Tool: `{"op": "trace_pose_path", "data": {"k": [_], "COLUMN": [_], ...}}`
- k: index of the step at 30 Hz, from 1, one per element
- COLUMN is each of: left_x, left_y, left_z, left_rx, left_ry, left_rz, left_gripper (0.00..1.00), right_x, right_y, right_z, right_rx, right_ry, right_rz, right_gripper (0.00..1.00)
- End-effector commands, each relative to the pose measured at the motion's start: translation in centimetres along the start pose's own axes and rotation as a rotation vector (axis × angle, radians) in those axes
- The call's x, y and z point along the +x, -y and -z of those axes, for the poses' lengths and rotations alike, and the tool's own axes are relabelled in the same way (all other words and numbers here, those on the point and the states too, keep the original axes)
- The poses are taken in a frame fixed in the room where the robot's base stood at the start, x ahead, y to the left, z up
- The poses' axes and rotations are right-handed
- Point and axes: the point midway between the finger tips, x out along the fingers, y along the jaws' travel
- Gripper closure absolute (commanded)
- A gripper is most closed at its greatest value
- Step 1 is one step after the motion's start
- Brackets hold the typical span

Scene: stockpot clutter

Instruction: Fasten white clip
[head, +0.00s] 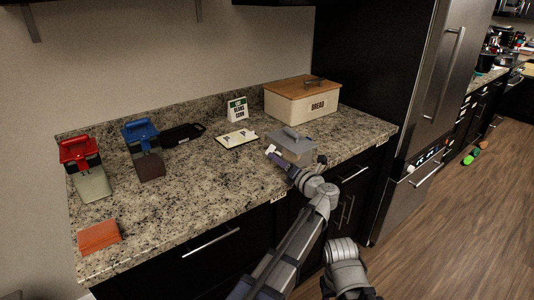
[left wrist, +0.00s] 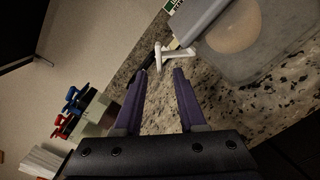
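In the head view my left gripper (head: 278,160) is low at the container's front left. My right gripper is not in view; only a grey link of mine shows at the bottom.
A red-clipped container (head: 82,160) and a blue-clipped container (head: 143,146) stand at the left. An orange block (head: 99,236) lies front left. A black item (head: 182,134), white card (head: 236,138), small sign (head: 237,110) and bread box (head: 302,104) are behind. The front middle counter is clear.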

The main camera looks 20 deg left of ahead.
Motion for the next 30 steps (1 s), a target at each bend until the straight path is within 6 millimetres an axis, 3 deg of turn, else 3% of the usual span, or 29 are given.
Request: {"op": "trace_pose_path", "data": {"k": [3, 10, 23, 30], "left_x": [2.1, 5.0, 5.8, 5.8], "left_y": [0.1, 0.1, 0.0, 0.0], "left_z": [-0.1, -0.1, 0.0, 0.0], "left_rx": [0.000, 0.000, 0.000, 0.000], "left_ry": [-0.002, 0.000, 0.000, 0.000], "left_rz": [-0.002, -0.001, 0.000, 0.000], "left_gripper": [0.60, 0.60, 0.60, 0.86], "right_x": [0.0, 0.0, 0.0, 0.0], "right_y": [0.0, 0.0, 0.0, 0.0], "right_z": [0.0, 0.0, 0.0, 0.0], "right_rx": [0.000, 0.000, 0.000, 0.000], "right_ry": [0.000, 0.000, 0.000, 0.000], "right_rz": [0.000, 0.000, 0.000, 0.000], "right_gripper": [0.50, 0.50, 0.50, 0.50]}}
